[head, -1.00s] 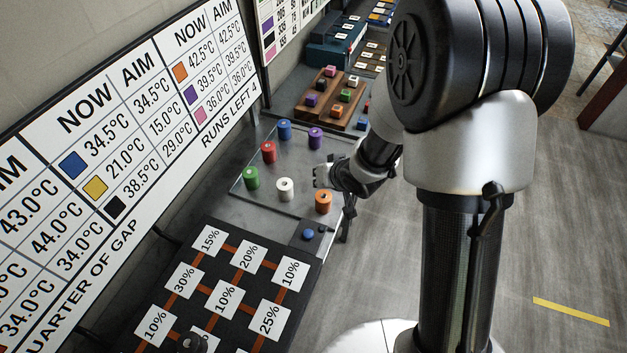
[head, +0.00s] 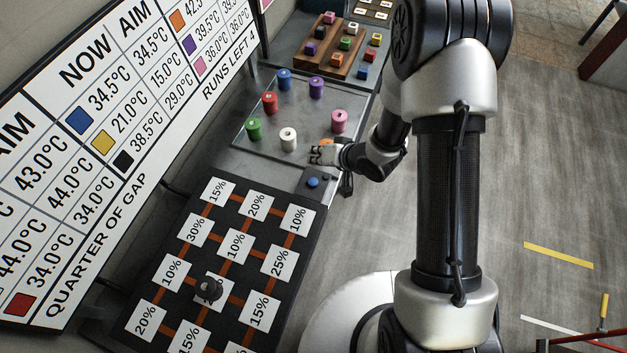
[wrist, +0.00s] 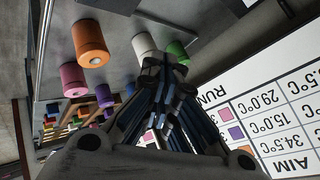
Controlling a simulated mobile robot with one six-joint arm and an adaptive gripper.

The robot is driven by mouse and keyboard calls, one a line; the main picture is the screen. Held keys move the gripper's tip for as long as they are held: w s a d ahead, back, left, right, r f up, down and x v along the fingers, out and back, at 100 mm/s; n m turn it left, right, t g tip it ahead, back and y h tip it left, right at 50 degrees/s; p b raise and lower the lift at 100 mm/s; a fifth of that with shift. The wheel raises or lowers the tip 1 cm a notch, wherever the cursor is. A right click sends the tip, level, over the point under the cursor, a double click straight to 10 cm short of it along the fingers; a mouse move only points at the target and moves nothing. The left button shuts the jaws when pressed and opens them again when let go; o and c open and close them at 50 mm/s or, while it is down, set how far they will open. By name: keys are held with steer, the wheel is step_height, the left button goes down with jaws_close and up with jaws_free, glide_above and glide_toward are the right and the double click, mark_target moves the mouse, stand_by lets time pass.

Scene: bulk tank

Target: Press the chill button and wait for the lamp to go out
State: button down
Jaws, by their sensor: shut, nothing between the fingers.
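A round blue button (head: 312,182) sits on a small grey panel between the tray of coloured cylinders and the percentage board. A small dark spot lies beside it; I cannot tell whether it is a lamp, and no lit lamp is clear. My gripper (head: 318,155) is shut and empty, just beyond the button and apart from it in the head view. It partly hides the orange cylinder (head: 327,143). In the wrist view my shut gripper (wrist: 165,65) overlaps the white cylinder (wrist: 144,45), with the orange cylinder (wrist: 90,44) to its left. The button is not visible there.
Red (head: 269,103), green (head: 253,129), blue (head: 284,79), purple (head: 316,87) and pink (head: 339,120) cylinders stand on the grey tray (head: 240,140). The black percentage board (head: 265,205) carries a dark knob (head: 208,289). A temperature board (head: 100,150) lines the wall.

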mark_target(316, 180)
steer(key=shift+f+b, duration=3.55)
steer(key=shift+f, duration=0.7)
steer(key=shift+f, duration=0.45)
steer(key=shift+f+b, duration=0.5)
steer(key=shift+b, duration=0.1)
steer(key=shift+r, duration=0.1)
steer(key=shift+r+p, duration=0.85)
step_height(316, 180, up, 5)
steer(key=p, duration=0.4)
steer(key=shift+r+p, duration=0.1)
steer(key=shift+p, duration=0.2)
